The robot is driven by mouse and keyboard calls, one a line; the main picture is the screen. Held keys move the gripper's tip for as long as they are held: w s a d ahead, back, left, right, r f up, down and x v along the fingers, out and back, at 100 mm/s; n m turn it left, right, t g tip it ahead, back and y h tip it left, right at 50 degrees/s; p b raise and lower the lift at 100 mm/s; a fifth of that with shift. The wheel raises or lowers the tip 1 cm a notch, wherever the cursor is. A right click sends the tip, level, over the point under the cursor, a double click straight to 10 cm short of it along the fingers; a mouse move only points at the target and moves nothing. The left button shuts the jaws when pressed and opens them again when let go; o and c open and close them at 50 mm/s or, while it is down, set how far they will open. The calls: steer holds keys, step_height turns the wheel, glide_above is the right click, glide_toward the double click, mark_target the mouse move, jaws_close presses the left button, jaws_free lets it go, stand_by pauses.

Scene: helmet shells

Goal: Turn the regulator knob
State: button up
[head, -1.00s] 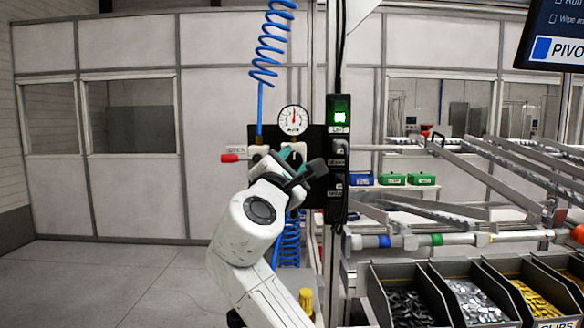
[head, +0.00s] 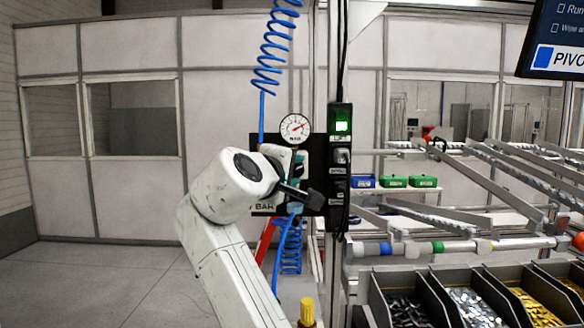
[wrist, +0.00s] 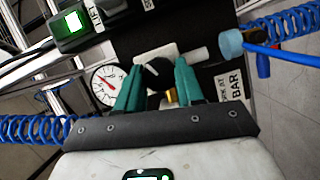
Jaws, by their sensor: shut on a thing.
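The regulator knob (wrist: 155,72) is black with a white mark and sits on a pale regulator body on the dark panel. In the wrist view it lies between the teal fingers of my gripper (wrist: 157,84), which is shut on it. In the head view my gripper (head: 297,162) is at the panel under the gauge, and my arm hides most of the knob. The round pressure gauge (head: 295,128) sits just above the gripper, its red needle pointing up and to the right. The gauge also shows in the wrist view (wrist: 106,85).
A black switch box (head: 340,165) with a lit green button stands right of the panel. A coiled blue hose (head: 277,45) hangs above, and another blue hose runs below. Bins of parts (head: 425,262) and rails fill the right. The floor at left is clear.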

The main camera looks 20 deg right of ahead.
steer(key=m+g+y+p, duration=0.1)
steer(key=m, duration=0.3)
steer(key=shift+d+y, duration=0.1)
steer(key=shift+y, duration=0.3)
steer(key=shift+m, duration=0.3)
steer(key=shift+f, duration=0.1)
steer(key=o, duration=1)
steer(key=shift+o, duration=0.2)
steer(key=shift+r, duration=0.2)
steer(key=b+v, duration=0.2)
steer(key=v, duration=0.8)
steer(key=shift+s+b, duration=0.35)
